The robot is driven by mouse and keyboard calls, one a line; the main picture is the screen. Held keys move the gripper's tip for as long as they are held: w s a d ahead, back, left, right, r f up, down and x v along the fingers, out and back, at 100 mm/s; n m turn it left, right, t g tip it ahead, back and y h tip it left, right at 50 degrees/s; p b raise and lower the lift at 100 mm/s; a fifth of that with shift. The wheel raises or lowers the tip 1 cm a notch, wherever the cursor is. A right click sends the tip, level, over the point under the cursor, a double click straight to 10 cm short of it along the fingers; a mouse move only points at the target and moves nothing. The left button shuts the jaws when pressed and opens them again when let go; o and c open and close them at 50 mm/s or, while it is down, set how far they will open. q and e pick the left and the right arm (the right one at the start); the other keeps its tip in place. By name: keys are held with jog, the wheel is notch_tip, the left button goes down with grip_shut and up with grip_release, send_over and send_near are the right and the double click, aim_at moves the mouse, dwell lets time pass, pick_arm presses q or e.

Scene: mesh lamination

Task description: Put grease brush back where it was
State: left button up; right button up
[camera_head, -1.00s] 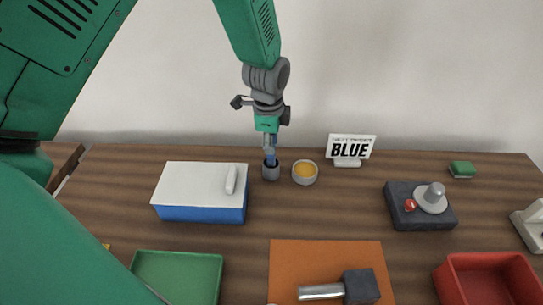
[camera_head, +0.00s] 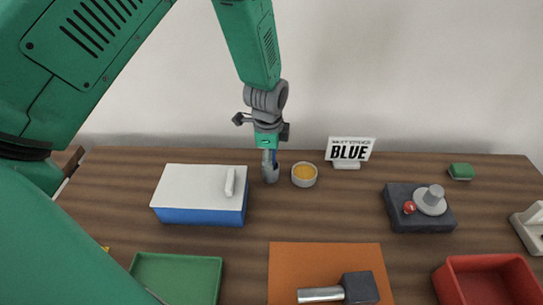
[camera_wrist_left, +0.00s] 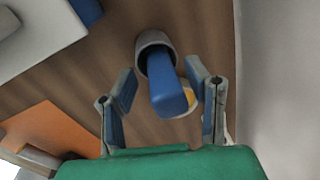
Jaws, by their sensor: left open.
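The grease brush (camera_wrist_left: 170,85) has a blue handle and stands in a small grey cup (camera_wrist_left: 153,39) in the left wrist view. Its lower end is hidden in the cup. In the head view the cup (camera_head: 272,174) is at the back of the table, partly covered by my left gripper (camera_head: 269,162). In the wrist view my left gripper (camera_wrist_left: 166,90) is open, with one finger on each side of the handle and visible gaps between. My right gripper is in neither view.
A bowl of yellow-orange grease (camera_head: 304,174) stands just right of the cup. A blue box with a white lid (camera_head: 200,210) is to its left. A BLUE sign (camera_head: 350,150), a dark device with a red knob (camera_head: 420,217) and an orange mat (camera_head: 290,262) are farther off.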

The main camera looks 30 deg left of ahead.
pick_arm(q)
notch_tip(320, 180, up, 12)
jog(key=s, duration=0.1)
jog(key=shift+s+d+f, duration=0.15)
jog(key=shift+s+d, duration=0.05)
jog(key=shift+d, duration=0.05)
dwell(0.5)
